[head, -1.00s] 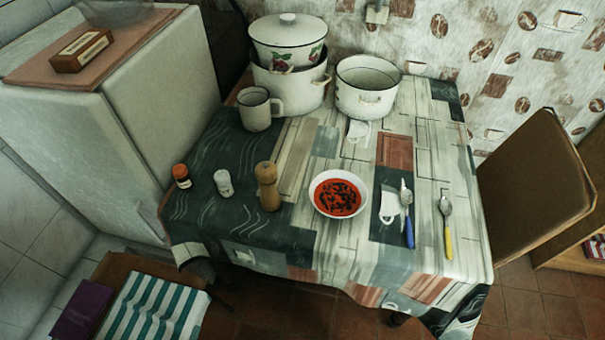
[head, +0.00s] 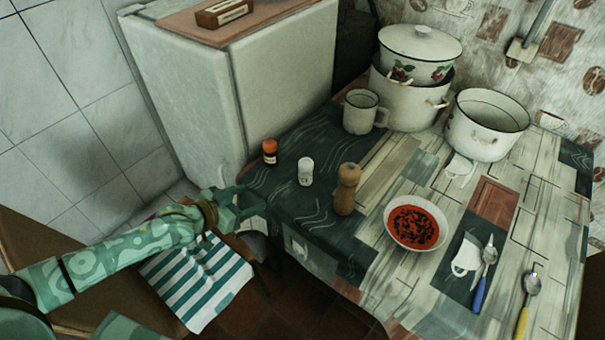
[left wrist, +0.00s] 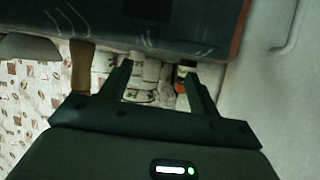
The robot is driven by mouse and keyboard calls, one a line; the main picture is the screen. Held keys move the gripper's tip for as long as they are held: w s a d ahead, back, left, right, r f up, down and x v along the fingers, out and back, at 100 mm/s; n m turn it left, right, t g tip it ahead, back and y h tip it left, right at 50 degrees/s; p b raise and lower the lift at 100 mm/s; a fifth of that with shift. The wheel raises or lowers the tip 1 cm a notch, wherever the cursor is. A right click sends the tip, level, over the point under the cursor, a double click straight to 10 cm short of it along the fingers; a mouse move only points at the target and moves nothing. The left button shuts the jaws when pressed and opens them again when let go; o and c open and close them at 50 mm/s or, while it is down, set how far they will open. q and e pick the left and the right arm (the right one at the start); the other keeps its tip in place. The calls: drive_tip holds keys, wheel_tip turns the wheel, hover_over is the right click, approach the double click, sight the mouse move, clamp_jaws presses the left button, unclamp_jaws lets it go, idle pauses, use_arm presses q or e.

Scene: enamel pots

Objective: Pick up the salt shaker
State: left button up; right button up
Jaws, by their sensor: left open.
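The salt shaker, a small white shaker (head: 305,171), stands upright near the table's left corner, between a red-capped dark jar (head: 269,152) and a wooden pepper mill (head: 346,189). My left gripper (head: 246,202) is open and empty. In the head view it is left of and below the shaker, beside the table's edge and apart from it. The left wrist view looks upside down between the open fingers (left wrist: 158,66). Pale shapes show between them, but I cannot clearly tell the shaker from the pots behind. My right gripper is out of view.
A white mug (head: 365,112), stacked pots (head: 410,95) and an open pot (head: 487,125) stand farther back on the table. A soup bowl (head: 415,223) and cutlery lie to the right. The fridge (head: 250,80) borders the left. A striped cloth (head: 195,283) lies below my arm.

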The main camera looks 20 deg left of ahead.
use_arm(q)
drive_tip(key=h, duration=0.2)
approach(300, 171)
drive_tip(key=shift+m, duration=0.4)
drive_tip(key=b+x, duration=0.2)
drive_tip(key=x, duration=0.1)
drive_tip(key=b+x, duration=0.2)
drive_tip(key=x, duration=0.1)
drive_tip(key=shift+a+f, duration=0.15)
drive_tip(key=shift+f, duration=0.2)
drive_tip(key=shift+w+d+f+b, duration=0.1)
drive_tip(key=shift+w+d+b, duration=0.25)
drive_tip(key=shift+w, duration=0.1)
drive_tip(key=b+x, duration=0.2)
drive_tip(key=x, duration=0.2)
drive_tip(key=shift+d, duration=0.1)
drive_tip(key=shift+w+d, duration=0.25)
drive_tip(key=shift+w, duration=0.15)
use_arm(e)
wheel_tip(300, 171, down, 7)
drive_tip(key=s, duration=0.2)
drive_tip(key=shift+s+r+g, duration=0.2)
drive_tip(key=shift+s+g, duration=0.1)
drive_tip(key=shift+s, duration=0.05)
use_arm(q)
drive_tip(key=c, duration=1.1)
